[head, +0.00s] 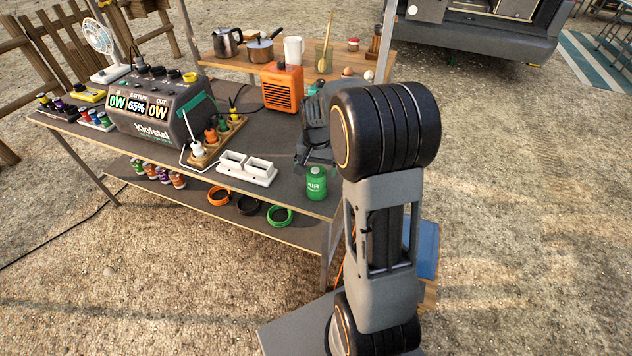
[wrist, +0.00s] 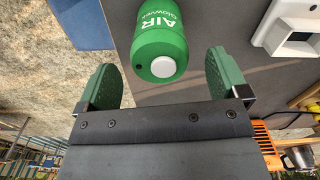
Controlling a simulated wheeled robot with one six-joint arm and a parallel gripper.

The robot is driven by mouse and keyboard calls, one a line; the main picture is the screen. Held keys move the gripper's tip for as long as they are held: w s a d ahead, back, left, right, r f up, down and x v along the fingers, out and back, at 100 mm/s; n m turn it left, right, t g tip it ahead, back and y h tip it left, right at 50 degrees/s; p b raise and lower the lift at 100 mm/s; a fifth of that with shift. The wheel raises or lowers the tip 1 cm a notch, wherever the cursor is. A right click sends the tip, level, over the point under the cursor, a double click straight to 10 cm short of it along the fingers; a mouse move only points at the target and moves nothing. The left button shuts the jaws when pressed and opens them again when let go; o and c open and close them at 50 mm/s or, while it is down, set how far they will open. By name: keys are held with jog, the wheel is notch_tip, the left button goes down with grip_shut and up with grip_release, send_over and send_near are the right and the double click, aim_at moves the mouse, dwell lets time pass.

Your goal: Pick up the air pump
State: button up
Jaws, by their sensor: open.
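The air pump (head: 316,184) is a small green cylinder with white "AIR" lettering. It stands upright at the front right corner of the dark table top (head: 265,150). In the wrist view the pump (wrist: 160,38) is near the top middle, with a round white spot on its near end. My gripper (wrist: 163,78) has green fingers spread wide on either side. It is open and empty. The pump is ahead of the fingertips, roughly centred between them and apart from both. In the head view my arm hides part of the area right of the pump.
A white two-slot tray (head: 246,170) is left of the pump. An orange heater (head: 282,88) and a power station (head: 160,105) stand farther back. Colored rings (head: 279,216) lie on the lower shelf. A wooden table (head: 220,66) with pots is behind. Open gravel lies right.

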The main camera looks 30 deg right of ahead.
jog(key=shift+f, duration=2.25)
jog(key=shift+c, duration=0.2)
jog(key=c, duration=1.1)
jog(key=shift+r, duration=0.15)
jog(key=shift+c, duration=0.2)
jog(key=shift+r, duration=0.2)
jog(key=r, duration=0.3)
jog(key=shift+s+d+r, duration=0.1)
jog(key=shift+d+r, duration=0.1)
jog(key=shift+d, duration=0.15)
jog(key=s+d+r, duration=0.6)
jog(key=d+r, duration=0.3)
jog(key=d, duration=0.2)
jog(key=shift+s+d+p, duration=0.3)
jog(key=shift+s+p, duration=0.05)
